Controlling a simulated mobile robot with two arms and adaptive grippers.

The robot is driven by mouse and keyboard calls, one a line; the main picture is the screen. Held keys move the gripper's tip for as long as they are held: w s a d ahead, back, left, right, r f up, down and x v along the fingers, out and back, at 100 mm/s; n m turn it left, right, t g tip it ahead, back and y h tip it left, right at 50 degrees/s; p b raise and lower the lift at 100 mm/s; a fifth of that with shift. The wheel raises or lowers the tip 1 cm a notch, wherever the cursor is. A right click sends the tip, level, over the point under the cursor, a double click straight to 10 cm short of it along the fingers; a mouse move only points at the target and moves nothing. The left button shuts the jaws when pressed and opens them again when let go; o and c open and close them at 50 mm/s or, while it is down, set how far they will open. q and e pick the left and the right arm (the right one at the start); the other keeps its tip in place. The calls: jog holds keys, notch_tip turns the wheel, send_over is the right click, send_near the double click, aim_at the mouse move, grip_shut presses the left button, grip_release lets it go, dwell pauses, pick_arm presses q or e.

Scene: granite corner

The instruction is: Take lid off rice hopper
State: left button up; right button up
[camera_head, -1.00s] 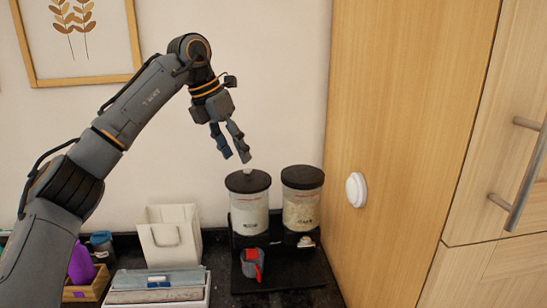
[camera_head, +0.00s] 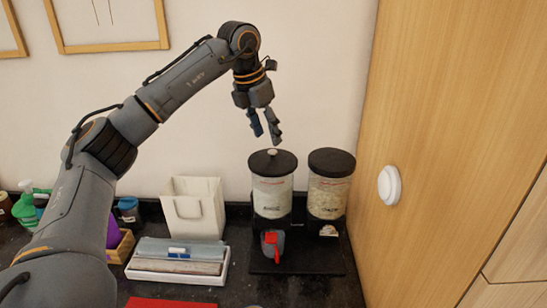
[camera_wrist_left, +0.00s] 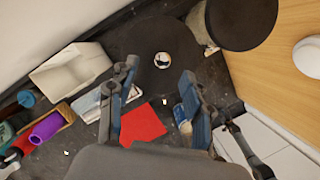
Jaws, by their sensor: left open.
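Two clear hoppers with round black lids stand side by side. The left hopper (camera_head: 271,200) holds pale, fine grain; its label is too small to read surely. Its lid (camera_head: 260,164) is on and has a small light knob (camera_head: 272,152). The right hopper (camera_head: 326,198) holds coarser, beige content under its own lid (camera_head: 332,161). My left gripper (camera_head: 265,140) is open, pointing down just above the left lid's knob. In the left wrist view, the knob (camera_wrist_left: 162,60) appears between the open fingers (camera_wrist_left: 160,74), with no visible contact. My right gripper is not in view.
A red and grey cup (camera_head: 272,244) stands on the dark base (camera_head: 300,262) before the hoppers. A white bag-shaped holder (camera_head: 194,208) and a white tray (camera_head: 175,277) are at left. A wooden cabinet (camera_head: 425,150) closes the right side. Dark counter shows in front.

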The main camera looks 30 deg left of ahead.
aim_at(272, 150)
pick_arm(q)
jog(key=p+x, duration=0.1)
jog(key=x, duration=0.1)
jog(key=p+x, duration=0.1)
jog(key=x, duration=0.1)
jog(key=shift+s+d+p, duration=0.1)
jog(key=shift+d+p, duration=0.1)
jog(key=shift+p, duration=0.15)
jog(key=shift+f, duration=0.4)
jog(key=c, duration=0.9)
grip_shut()
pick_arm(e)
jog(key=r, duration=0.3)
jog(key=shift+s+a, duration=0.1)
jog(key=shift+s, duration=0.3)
